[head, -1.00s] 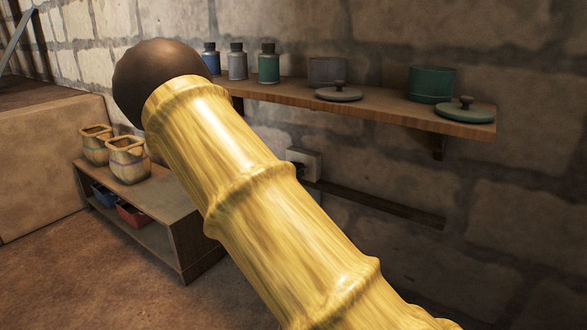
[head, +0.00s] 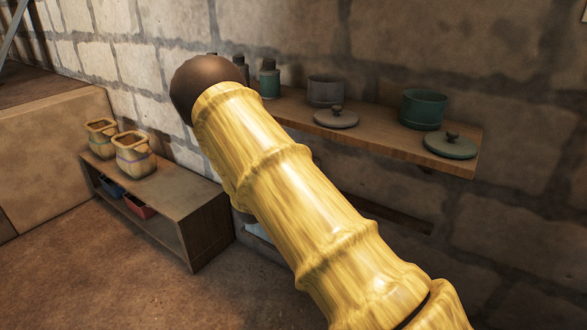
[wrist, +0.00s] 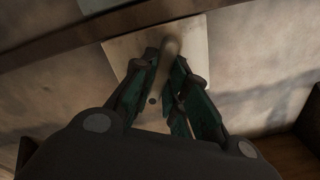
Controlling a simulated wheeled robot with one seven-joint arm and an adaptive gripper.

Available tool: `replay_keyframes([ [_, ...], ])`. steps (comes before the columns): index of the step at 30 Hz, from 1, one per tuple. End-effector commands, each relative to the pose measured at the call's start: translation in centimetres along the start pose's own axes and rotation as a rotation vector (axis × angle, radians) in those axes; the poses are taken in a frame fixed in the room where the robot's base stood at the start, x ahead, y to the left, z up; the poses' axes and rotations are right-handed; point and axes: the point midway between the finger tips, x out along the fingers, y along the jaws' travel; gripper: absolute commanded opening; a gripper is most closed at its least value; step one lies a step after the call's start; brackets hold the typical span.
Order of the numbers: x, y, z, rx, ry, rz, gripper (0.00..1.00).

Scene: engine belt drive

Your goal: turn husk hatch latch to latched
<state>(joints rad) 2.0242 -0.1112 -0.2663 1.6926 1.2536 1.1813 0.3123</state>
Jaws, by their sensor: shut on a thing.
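In the wrist view a pale square plate (wrist: 193,35) is fixed on the stone wall. A brownish, bar-like latch handle (wrist: 168,60) stands on it, slightly tilted, its upper end leaning right. My gripper (wrist: 166,70) has dark green fingers on both sides of the handle and is shut on it. In the head view my yellow ribbed arm covers the gripper and the handle. The latch's marked positions cannot be made out.
A wooden wall shelf (head: 385,138) holds a grey pot (head: 325,90), a green pot (head: 423,108), lids and bottles. A low bench (head: 165,196) with two yellowish jars (head: 134,155) stands at left. The floor (head: 110,285) in front is clear.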

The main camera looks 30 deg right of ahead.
Motion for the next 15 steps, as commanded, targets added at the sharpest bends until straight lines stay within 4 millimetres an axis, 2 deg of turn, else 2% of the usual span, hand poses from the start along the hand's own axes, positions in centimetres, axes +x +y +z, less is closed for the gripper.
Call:
replay_keyframes([
  [15, -0.24, 0.07, 0.14, -0.418, -0.008, 0.001, 0.00],
])
